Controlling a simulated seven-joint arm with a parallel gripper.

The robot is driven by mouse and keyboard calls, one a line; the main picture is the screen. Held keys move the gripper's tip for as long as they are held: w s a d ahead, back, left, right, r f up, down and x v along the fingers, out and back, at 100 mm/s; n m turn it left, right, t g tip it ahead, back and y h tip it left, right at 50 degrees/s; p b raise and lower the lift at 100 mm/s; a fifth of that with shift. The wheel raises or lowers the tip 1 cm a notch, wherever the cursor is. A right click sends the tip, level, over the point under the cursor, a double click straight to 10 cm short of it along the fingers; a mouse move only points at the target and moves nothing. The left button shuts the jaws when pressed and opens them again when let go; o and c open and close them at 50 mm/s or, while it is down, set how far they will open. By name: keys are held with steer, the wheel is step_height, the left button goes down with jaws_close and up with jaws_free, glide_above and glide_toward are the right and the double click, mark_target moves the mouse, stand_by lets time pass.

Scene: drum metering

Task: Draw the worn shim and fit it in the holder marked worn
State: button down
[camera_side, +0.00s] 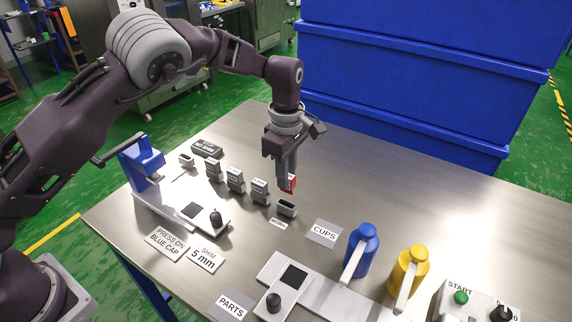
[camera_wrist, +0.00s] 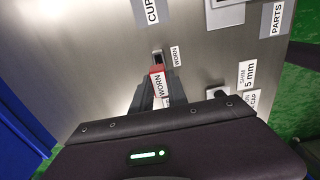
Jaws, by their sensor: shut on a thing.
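My gripper (camera_side: 287,186) is shut on the worn shim (camera_side: 291,183), a small red piece with a white face. In the wrist view the shim (camera_wrist: 157,84) reads WORN and sits between the fingers (camera_wrist: 156,94). The holder marked worn (camera_side: 287,208) is a small grey block with a dark slot on top, with its WORN label (camera_side: 279,224) on the table beside it. The side view shows the shim just above and behind the holder, seemingly apart from it. In the wrist view the holder (camera_wrist: 157,57) is just beyond the shim, its slot looking empty.
Several similar grey holders (camera_side: 235,180) stand in a row to the left. A plate with a black knob (camera_side: 215,217) and a blue hand press (camera_side: 143,162) lie farther left. Blue (camera_side: 361,250) and yellow (camera_side: 408,272) bottles stand right. Large blue bins (camera_side: 420,80) rise behind the table.

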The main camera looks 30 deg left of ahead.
steer(key=shift+f, duration=1.45)
steer(key=shift+f, duration=1.6)
steer(key=c, duration=1.2)
jaws_free()
steer(key=shift+c, duration=0.2)
steer(key=shift+r, duration=0.1)
step_height(320, 180, up, 7)
steer(key=shift+f, duration=0.1)
